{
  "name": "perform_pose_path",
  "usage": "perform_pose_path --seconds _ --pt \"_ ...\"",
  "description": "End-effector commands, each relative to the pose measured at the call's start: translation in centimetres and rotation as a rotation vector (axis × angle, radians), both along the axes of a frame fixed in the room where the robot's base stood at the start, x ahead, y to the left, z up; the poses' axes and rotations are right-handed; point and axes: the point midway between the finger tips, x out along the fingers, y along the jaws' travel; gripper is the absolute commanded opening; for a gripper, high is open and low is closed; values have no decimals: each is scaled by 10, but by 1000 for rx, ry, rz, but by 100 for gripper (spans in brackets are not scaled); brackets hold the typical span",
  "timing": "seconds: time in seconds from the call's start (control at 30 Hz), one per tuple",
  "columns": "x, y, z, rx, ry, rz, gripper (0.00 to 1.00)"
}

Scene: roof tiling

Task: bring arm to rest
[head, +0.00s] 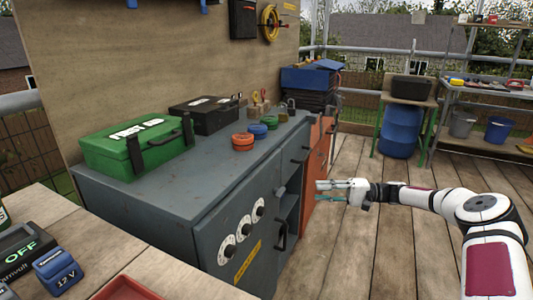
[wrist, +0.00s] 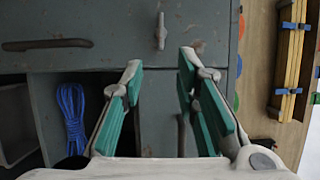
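My gripper (head: 322,190) is in front of the grey metal cabinet (head: 185,190), near its right end, with the arm stretched in from the right. In the wrist view my gripper (wrist: 160,62) has its two green-padded fingers apart, with nothing between them. Beyond the fingers are the cabinet's grey front (wrist: 120,20), a dark bar handle (wrist: 47,44) and a small light latch (wrist: 161,31). An open compartment at the lower left holds a coiled blue rope (wrist: 73,118). The fingers look clear of the cabinet.
A green first aid box (head: 135,148), a black case (head: 205,114) and several coloured rings (head: 243,141) stand on the cabinet top. A wooden bench (head: 50,225) is at the front left. A blue barrel (head: 400,130) stands at the back right. The plank floor (head: 360,250) is open.

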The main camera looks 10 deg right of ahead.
Motion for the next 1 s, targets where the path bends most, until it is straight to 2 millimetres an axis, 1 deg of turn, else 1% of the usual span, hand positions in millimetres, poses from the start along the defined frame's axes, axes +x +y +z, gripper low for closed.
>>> perform_pose_path --seconds 0.07,0.13,0.27,0.3,0.4,0.47,0.6,0.67,0.8,0.87,1.0 --pt "-1 10 7 -25 3 26 28" --pt "-5 24 15 -67 13 69 28" --pt "-20 63 37 -189 43 183 28" --pt "-27 75 43 -235 57 219 28" --pt "-46 102 58 -346 84 301 28" --pt "-58 115 67 -413 102 343 28" --pt "-91 141 85 -570 140 426 28" --pt "-105 149 93 -639 155 454 28" --pt "-141 164 111 -792 188 503 28" --pt "-157 167 119 -857 199 516 28" --pt "-195 173 138 -1001 223 529 28"
